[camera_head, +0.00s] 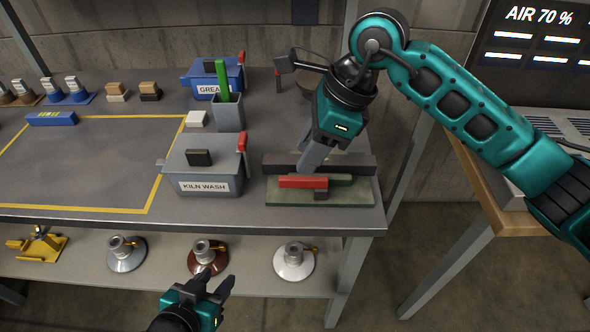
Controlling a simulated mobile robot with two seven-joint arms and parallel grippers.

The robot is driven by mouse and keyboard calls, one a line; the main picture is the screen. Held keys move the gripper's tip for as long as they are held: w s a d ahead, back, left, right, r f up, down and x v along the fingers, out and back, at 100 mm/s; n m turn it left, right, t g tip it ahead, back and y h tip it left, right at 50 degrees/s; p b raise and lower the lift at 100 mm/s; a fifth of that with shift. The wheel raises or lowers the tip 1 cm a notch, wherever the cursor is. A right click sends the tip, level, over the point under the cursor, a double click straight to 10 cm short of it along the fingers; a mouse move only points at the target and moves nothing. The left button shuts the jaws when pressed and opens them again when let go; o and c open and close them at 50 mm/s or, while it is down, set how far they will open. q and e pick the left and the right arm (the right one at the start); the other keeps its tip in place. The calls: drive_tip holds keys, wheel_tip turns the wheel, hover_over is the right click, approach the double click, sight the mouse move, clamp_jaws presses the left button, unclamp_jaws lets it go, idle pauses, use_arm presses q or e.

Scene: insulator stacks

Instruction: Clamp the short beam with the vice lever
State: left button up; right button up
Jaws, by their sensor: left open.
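The vice is a low green-grey fixture (350,192) at the right end of the bench top. A red bar, which looks like its lever (300,182), lies flat across its front. A dark bar (355,165) lies along its back edge; I cannot tell whether this is the short beam or part of the vice. My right gripper (309,160) points down just behind the lever, in front of part of the dark bar; its finger gap and any contact are unclear. My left gripper (213,285) is open and empty, low in front of the lower shelf.
A grey kiln wash box (203,168) stands left of the vice, with a grey cup (229,112) and a blue grease box (213,78) behind it. A yellow-outlined area (90,160) is mostly clear. Several round-based insulators (293,262) stand on the lower shelf.

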sight(292, 178)
drive_tip(key=x, duration=0.6)
drive_tip(key=shift+a, duration=0.1)
drive_tip(key=shift+c, duration=0.2)
clamp_jaws()
idle(0.4)
